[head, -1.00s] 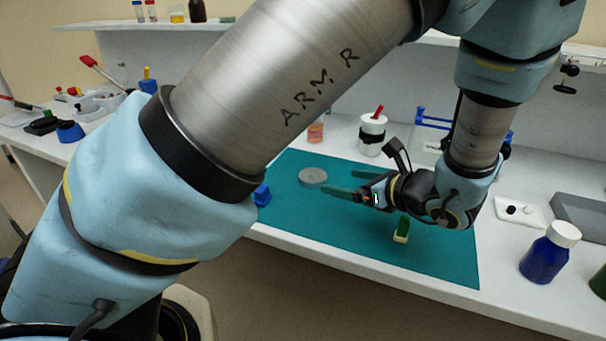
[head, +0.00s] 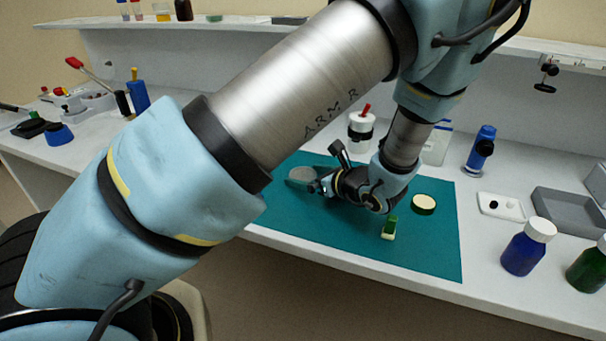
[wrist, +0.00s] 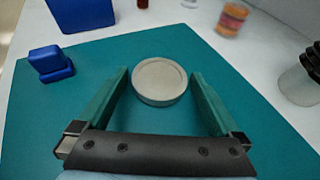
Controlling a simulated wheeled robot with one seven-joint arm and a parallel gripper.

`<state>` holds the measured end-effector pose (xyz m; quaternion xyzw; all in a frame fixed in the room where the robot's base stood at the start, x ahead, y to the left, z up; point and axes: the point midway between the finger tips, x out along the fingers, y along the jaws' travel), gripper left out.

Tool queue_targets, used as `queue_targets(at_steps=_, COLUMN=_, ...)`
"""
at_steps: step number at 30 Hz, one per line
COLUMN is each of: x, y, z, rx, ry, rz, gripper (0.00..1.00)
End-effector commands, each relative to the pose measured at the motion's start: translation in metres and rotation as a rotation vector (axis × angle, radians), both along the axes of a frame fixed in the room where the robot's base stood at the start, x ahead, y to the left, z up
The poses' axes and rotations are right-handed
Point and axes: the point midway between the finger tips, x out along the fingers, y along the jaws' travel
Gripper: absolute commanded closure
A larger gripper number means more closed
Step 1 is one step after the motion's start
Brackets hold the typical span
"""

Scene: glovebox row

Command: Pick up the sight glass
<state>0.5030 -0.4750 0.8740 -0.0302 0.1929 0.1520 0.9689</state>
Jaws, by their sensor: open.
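The sight glass appears to be the round, pale grey disc (head: 301,172) lying flat on the teal mat (head: 330,232). In the wrist view, the sight glass (wrist: 160,80) sits between the two green fingers, near their tips. My gripper (head: 303,183) is open and low over the mat, with its fingers reaching toward the disc from the right. In the wrist view, my gripper (wrist: 160,73) has a visible gap between each finger and the disc. The head view partly hides the disc's near edge behind the fingers.
A cream-topped round piece (head: 423,203) and a small green-and-cream block (head: 389,229) lie on the mat to the right. A blue block (wrist: 51,63) is left of my fingers. A white lidded jar (head: 361,131) stands behind. Mat in front is clear.

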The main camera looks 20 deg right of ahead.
Motion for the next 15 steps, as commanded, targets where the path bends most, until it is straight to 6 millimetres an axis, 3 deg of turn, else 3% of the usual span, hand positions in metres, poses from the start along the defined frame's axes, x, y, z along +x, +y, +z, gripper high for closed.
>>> queue_targets(at_steps=5, x=0.0, y=-0.0001, z=-0.0003, rx=0.0, ry=0.0, rz=0.0, gripper=0.01)
queue_targets(at_steps=15, x=-0.0002, y=-0.0001, z=-0.0001, rx=0.0, ry=0.0, rz=0.0, gripper=0.39)
